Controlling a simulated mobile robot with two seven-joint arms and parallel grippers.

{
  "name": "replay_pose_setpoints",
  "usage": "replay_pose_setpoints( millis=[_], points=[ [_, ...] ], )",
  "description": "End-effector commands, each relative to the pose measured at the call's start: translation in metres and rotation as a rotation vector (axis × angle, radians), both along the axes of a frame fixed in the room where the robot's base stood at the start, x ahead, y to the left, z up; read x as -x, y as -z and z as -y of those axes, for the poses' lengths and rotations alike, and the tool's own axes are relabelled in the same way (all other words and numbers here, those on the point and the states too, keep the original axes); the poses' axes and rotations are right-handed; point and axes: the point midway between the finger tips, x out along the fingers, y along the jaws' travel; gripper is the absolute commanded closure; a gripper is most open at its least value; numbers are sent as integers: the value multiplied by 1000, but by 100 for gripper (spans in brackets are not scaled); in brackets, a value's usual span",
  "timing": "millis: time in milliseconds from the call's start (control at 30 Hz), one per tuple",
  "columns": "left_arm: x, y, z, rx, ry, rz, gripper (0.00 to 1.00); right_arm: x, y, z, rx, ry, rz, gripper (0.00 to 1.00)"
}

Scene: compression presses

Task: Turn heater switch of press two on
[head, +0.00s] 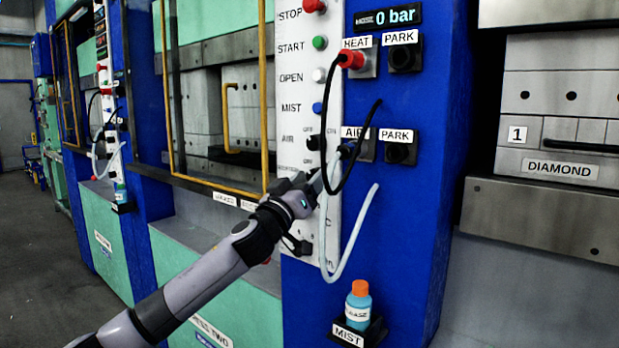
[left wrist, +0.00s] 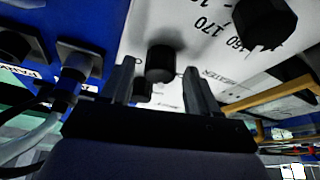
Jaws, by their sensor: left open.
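The white control panel (head: 296,110) of the press labelled PRESS TWO stands on a blue column. My left gripper (head: 308,188) is at its lower part and hides the controls behind it. In the left wrist view the left gripper (left wrist: 160,72) is open, one finger on each side of a black knob (left wrist: 160,62). A partly readable HEATER label (left wrist: 213,76) is printed on the panel close by, so this knob looks like the heater switch. Contact and the knob's on or off position cannot be told. My right gripper is not in view.
A large dial (left wrist: 264,22) with temperature numbers sits near the gripper. A black hose (head: 350,165) and a pale hose (head: 350,245) hang beside it. A blue bottle (head: 358,308) stands in the MIST holder below. A yellow guard frame (head: 266,90) is left of the panel.

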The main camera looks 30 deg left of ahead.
Motion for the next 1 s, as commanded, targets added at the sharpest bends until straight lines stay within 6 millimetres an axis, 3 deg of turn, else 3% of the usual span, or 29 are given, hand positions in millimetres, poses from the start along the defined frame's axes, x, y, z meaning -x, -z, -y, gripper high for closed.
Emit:
replay_pose_setpoints(
  millis=[300, 467, 767, 1000],
  points=[
    [-1, 0, 1, 0, 1, -1, 43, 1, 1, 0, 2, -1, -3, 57],
    [-1, 0, 0, 0, 1, -1, 95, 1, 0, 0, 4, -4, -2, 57],
    [-1, 0, 0, -21, 0, 2, 96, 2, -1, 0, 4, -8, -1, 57],
    [-2, -1, -1, -132, -1, 10, 96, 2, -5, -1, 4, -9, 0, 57]
  ],
)
